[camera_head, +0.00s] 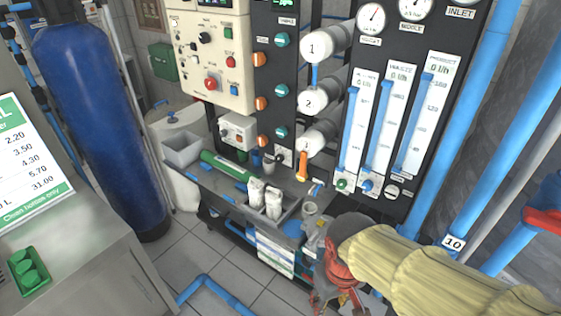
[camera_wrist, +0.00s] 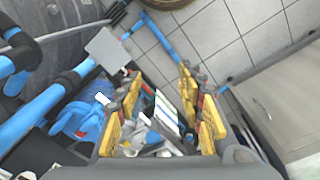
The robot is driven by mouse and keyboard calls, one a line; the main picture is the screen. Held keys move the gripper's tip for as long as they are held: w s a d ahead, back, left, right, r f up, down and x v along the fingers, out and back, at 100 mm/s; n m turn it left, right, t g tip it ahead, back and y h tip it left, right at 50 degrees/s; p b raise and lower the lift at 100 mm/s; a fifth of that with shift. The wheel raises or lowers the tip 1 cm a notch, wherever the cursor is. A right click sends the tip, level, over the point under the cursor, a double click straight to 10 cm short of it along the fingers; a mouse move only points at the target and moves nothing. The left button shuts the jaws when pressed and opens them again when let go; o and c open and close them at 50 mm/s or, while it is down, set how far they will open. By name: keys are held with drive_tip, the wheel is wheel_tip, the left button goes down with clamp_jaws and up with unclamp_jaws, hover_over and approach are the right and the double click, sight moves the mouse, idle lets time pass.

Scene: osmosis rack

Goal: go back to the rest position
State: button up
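My gripper (camera_wrist: 160,88) is open in the wrist view, its yellow-padded fingers spread apart with nothing held between them. Past the fingers, lower down, a cluttered area with papers and small items shows. In the head view my sleeved arm (camera_head: 430,262) comes in from the lower right. Its end is low, in front of the rack panel and just right of the grey bin (camera_head: 288,230); the fingers are hard to make out there.
The rack panel (camera_head: 424,195) with gauges and flow tubes stands behind my arm. Blue pipes (camera_head: 462,130) rise at the right. A blue tank (camera_head: 95,125) and a counter (camera_head: 95,275) stand at the left. Tiled floor (camera_head: 195,262) is open between, crossed by a low blue pipe (camera_head: 212,290).

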drive_tip(key=d+r+m+t, duration=0.2)
drive_tip(key=d+r, duration=0.2)
drive_tip(key=r, duration=0.2)
drive_tip(key=s+d+r+m+t, duration=0.1)
drive_tip(key=d+r+t, duration=0.1)
drive_tip(key=r, duration=0.4)
drive_tip(key=shift+s+d+r+m+t+p, duration=0.2)
drive_tip(key=shift+s+d+m+t+p, duration=0.15)
drive_tip(key=shift+d, duration=0.5)
drive_tip(key=shift+w, duration=0.1)
drive_tip(key=shift+c, duration=0.4)
